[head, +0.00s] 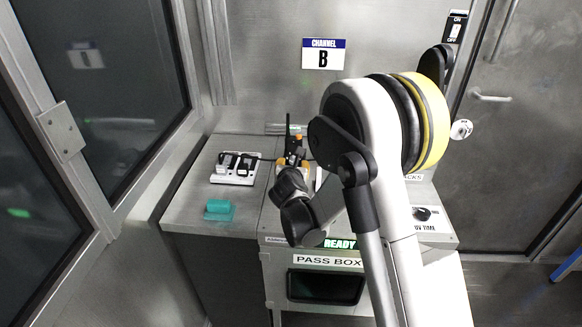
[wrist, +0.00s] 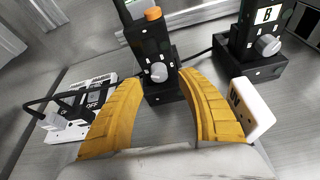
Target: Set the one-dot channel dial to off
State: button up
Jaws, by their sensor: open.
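In the wrist view a black radio-like unit (wrist: 150,38) with an orange cap and a pale grey round dial (wrist: 159,72) stands ahead of my gripper (wrist: 158,78). My gripper's yellow fingers are open, one to each side of this dial, with nothing held. I cannot tell whether they touch the unit. A second black unit (wrist: 238,68) with a "B" label and its own grey dial (wrist: 267,45) stands to the right. Dot marks are too small to tell which dial has one dot. In the head view my gripper (head: 292,164) is over the bench, at the orange-capped unit (head: 298,138).
A white power strip (head: 234,175) with plugs lies left of the units. A teal block (head: 219,210) sits nearer on the bench. A white object (wrist: 252,108) is close beside my right finger. A "Channel B" sign (head: 323,54) is on the wall; a black knob (head: 422,213) is at right.

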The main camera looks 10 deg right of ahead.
aim_at(293, 162)
jog(key=shift+b+x, duration=0.35)
jog(key=shift+x, duration=1.2)
jog(key=shift+a, duration=0.1)
grip_shut()
jog(key=n+h, duration=0.1)
jog(key=n, duration=0.1)
jog(key=shift+a+n+h, duration=0.15)
jog(key=shift+n+h, duration=0.15)
jog(key=shift+n+g+h+b, duration=0.35)
jog(key=shift+n+h, duration=0.25)
jog(key=shift+n, duration=0.2)
